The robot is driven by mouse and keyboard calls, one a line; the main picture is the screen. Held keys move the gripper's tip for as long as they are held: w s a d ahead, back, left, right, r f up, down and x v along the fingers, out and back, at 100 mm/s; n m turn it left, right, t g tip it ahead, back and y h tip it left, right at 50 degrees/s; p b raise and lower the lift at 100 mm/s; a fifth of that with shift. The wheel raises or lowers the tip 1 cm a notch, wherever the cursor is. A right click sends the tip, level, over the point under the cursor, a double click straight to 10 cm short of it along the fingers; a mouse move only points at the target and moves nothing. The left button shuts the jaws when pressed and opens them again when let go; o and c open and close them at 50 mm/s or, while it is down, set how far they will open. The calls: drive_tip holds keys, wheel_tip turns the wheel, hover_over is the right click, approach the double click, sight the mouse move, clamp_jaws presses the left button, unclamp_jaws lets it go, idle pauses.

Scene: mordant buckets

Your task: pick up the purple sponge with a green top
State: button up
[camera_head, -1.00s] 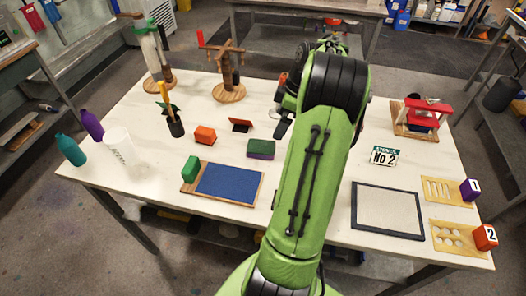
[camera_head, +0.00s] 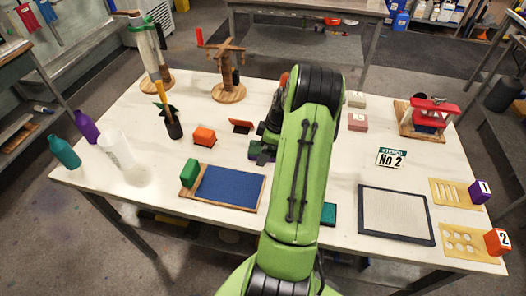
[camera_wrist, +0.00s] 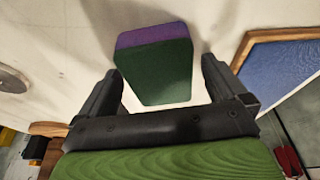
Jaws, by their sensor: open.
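The purple sponge with a green top shows in the wrist view (camera_wrist: 158,75), lying on the white table. Its dark green top faces me and its purple side shows along the far edge. My gripper (camera_wrist: 160,92) is open, with one black finger on each side of the sponge's near part. Bare table shows between the fingers and the sponge, and I cannot tell how high the fingers are. In the head view my gripper (camera_head: 263,150) is over the sponge and hides most of it.
A blue pad on a wooden board (camera_head: 230,187) with a green block (camera_head: 189,172) lies just in front and left. An orange block (camera_head: 204,136) and a dark cup with tools (camera_head: 173,127) stand to the left. A framed screen (camera_head: 396,214) lies right.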

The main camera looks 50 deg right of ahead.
drive_tip(key=shift+c, duration=0.2)
drive_tip(key=c, duration=1)
